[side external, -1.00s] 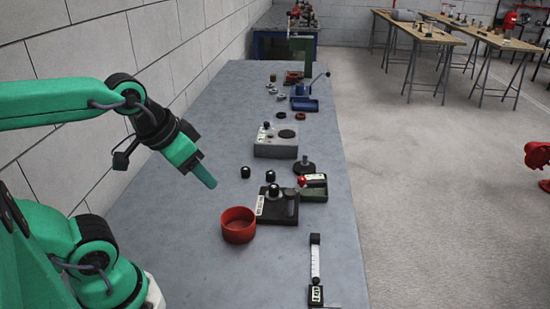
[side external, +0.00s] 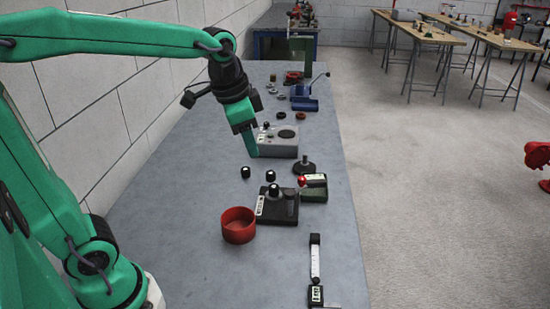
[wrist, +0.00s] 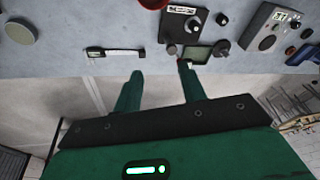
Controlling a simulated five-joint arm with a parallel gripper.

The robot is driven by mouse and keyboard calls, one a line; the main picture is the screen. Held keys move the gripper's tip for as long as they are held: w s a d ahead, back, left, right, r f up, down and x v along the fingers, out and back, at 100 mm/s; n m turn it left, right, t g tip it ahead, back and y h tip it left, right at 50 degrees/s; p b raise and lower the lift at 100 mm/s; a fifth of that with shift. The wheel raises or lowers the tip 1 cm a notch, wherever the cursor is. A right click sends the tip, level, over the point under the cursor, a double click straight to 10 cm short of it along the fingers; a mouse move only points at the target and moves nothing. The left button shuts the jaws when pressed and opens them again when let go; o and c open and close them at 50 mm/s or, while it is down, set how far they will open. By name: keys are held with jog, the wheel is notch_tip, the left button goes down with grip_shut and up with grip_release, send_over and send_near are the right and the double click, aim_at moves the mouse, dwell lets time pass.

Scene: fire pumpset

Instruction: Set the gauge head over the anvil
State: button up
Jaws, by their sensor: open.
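I cannot tell for certain which part is the gauge head or the anvil. A slim gauge with a pale scale strip and a dark display end (side external: 316,292) lies at the near right of the bench; it also shows in the wrist view (wrist: 115,52). A black block with a white label and knobs (side external: 285,212) sits left of it and farther back. A green box with a small display and red ball (side external: 314,190) stands beside the block. A dark round disc with a stem (side external: 304,168) stands behind. My gripper (side external: 253,153) is open and empty, in front of the grey box; its fingers (wrist: 160,88) are apart.
A red bowl (side external: 239,228) stands left of the black block. Two small black knobs (side external: 246,172) lie behind it. A grey box with a dark round pad (side external: 278,142) and a blue fixture (side external: 305,98) stand farther back.

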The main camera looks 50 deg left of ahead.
jog(key=w+f+m+g, duration=0.2)
jog(key=w+f+m, duration=0.1)
jog(key=w, duration=0.5)
jog(key=m+g, duration=0.1)
jog(key=m, duration=0.3)
send_over(302, 178)
notch_tip(302, 178, down, 6)
jog(key=shift+r, duration=0.25)
jog(key=shift+f, duration=0.1)
jog(key=shift+n, duration=0.3)
jog(key=shift+f, duration=3.8)
grip_shut()
